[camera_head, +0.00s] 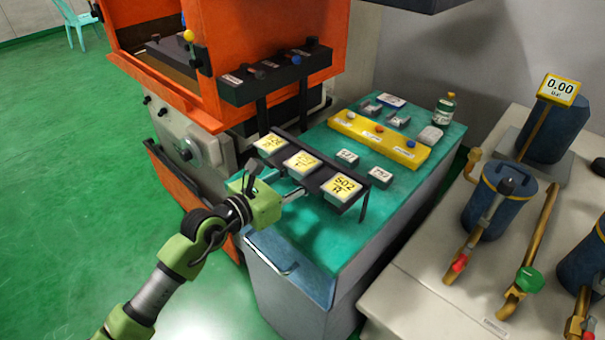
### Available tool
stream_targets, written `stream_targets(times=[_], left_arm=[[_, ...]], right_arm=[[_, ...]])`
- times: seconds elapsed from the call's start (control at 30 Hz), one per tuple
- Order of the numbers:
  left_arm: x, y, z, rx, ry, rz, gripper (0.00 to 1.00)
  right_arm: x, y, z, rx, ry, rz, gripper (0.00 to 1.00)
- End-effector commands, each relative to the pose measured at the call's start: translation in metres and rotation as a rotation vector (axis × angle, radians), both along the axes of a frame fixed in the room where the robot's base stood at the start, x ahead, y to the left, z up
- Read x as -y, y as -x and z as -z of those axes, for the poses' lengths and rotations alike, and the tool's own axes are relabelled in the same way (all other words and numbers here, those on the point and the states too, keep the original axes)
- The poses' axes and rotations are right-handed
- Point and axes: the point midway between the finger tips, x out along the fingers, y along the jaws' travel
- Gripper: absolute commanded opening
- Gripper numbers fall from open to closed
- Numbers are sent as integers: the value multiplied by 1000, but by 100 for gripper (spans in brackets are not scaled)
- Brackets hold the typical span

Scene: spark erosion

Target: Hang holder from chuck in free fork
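My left gripper (297,190) reaches in from the lower left, at the near-left edge of the teal-topped cabinet (300,234). Its fingers are small and partly merge with the rack behind, so I cannot tell whether they are open or hold something. Just beyond is a dark rack (327,171) with three yellow-and-white labelled blocks (302,162). A black rail (276,75) with small coloured knobs stands on posts in front of the orange machine (271,28). I cannot clearly make out the chuck, the holder or a free fork. My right gripper is not in view.
A yellow block (378,138) with coloured knobs, small grey parts and a bottle (444,108) stand on the cabinet's far part. A pale table (425,304) at right carries blue cylinders (503,200) and brass-coloured pipes. Green floor lies open at left.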

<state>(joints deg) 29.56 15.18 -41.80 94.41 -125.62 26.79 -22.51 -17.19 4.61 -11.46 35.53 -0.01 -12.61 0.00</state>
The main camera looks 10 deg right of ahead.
Motion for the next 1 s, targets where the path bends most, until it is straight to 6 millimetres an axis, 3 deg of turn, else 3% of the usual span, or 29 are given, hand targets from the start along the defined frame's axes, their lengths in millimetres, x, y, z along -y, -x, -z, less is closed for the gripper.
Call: stream_targets(times=[0.4,0.43,0.5,1.0], left_arm=[[0,0,0,2,3,0,0],[0,0,0,2,3,0,35],[0,0,0,2,3,0,52],[0,0,2,1,1,0,52]], right_arm=[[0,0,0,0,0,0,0],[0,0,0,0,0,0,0],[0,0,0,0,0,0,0],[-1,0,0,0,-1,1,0]])
